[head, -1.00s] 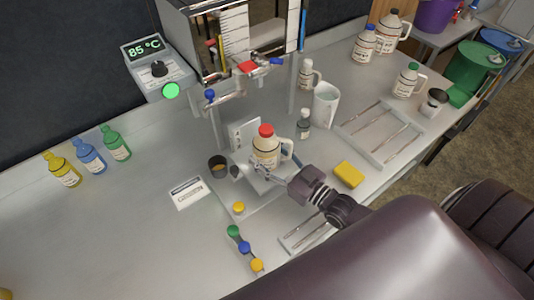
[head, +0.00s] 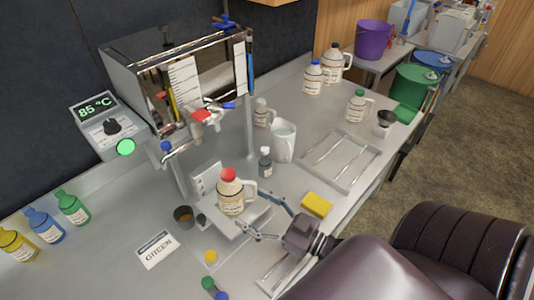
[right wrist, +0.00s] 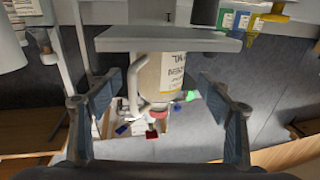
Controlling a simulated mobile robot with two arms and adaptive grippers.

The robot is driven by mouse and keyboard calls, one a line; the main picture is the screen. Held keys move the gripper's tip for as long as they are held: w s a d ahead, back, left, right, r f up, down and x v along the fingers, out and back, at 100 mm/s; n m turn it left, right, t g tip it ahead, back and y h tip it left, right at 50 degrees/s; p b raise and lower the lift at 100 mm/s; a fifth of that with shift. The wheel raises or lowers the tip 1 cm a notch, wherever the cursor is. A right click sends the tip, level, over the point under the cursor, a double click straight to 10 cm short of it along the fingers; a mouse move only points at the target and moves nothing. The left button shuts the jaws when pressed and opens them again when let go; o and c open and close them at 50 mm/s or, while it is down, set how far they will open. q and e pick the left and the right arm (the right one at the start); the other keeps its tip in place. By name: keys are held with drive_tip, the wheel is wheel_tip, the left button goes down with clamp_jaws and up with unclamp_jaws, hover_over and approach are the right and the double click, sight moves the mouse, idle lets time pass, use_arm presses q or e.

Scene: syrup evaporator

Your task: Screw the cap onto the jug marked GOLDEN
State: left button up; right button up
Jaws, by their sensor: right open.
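A cream jug (head: 231,202) with a handle stands upright on a small white platform under the evaporator tap. A red cap (head: 228,175) sits on its neck; how tightly cannot be told. My right gripper (head: 252,212) is open, fingers spread wide, in front of the jug and pointing toward it. In the right wrist view the jug (right wrist: 160,75) appears upside down between the fingers, with a gap on each side; its label is only partly legible. Loose yellow (head: 210,256), green (head: 208,283) and blue (head: 222,294) caps lie in front. My left gripper is not in view.
A card reading GREEN (head: 157,250), a dark cup (head: 183,216) and a yellow sponge (head: 316,205) lie near the platform. The evaporator (head: 182,85) overhangs the back.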

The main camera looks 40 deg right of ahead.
drive_tip(key=shift+v, duration=2.3)
drive_tip(key=s+d+r+p, duration=0.2)
drive_tip(key=s+r+p, duration=0.2)
drive_tip(key=s+p, duration=0.2)
drive_tip(key=v, duration=0.2)
drive_tip(key=shift+s, duration=0.4)
